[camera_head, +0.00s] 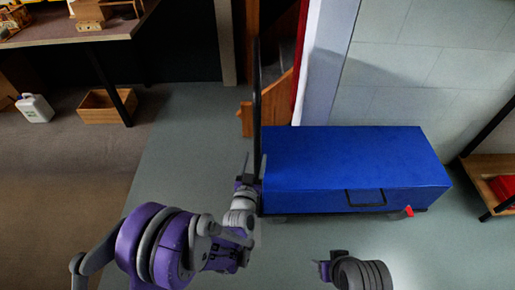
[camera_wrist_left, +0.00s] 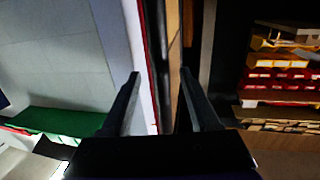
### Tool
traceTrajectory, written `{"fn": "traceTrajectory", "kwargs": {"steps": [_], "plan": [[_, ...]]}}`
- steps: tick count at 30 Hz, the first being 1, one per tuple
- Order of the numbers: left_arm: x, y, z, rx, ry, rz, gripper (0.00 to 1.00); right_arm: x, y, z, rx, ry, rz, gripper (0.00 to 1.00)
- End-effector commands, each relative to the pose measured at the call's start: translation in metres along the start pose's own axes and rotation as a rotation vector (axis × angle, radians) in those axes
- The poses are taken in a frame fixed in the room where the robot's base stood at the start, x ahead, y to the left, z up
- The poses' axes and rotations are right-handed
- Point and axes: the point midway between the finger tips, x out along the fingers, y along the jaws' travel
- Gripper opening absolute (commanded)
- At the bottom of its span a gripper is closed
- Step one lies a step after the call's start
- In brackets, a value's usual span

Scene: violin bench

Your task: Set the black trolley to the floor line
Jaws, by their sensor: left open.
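The black trolley carries a long blue case, and its upright black handle (camera_head: 257,95) rises at the case's left end in the head view. The trolley's low deck is mostly hidden under the case. My left gripper (camera_head: 254,168) is open at the handle, with its fingers pointing up the picture. In the left wrist view the open fingers (camera_wrist_left: 160,88) have a dark upright strip between them; I cannot tell if they touch the handle. My right gripper (camera_head: 324,270) is low in the head view, left of its wrist, and its jaws are unclear. No painted floor line is clear.
The blue case (camera_head: 350,160) has a black front handle and a red tag (camera_head: 408,211). Grey floor meets brown floor along an edge at left. A workbench (camera_head: 75,30), wooden crate (camera_head: 107,106) and white jug (camera_head: 34,108) stand left. A low wooden shelf (camera_head: 484,172) stands right.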

Motion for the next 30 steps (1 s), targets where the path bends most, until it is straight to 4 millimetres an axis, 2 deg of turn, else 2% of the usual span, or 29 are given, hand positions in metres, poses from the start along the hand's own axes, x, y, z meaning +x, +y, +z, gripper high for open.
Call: {"fn": "traceTrajectory", "kwargs": {"steps": [3, 9, 26, 30], "plan": [[-0.021, 0.000, -0.001, 0.001, 0.000, 0.001, 0.62, -0.002, 0.000, -0.001, 0.000, 0.001, 0.000, 0.64], [-0.037, 0.000, 0.000, 0.000, 0.000, 0.000, 0.62, -0.003, 0.000, -0.001, 0.000, 0.001, 0.000, 0.64], [-0.038, 0.000, 0.000, 0.001, -0.002, 0.001, 0.62, -0.003, 0.000, -0.001, 0.000, 0.001, 0.000, 0.64], [-0.040, -0.004, -0.007, 0.002, -0.044, 0.012, 0.62, -0.003, 0.000, -0.001, 0.000, 0.001, 0.000, 0.64]]}}
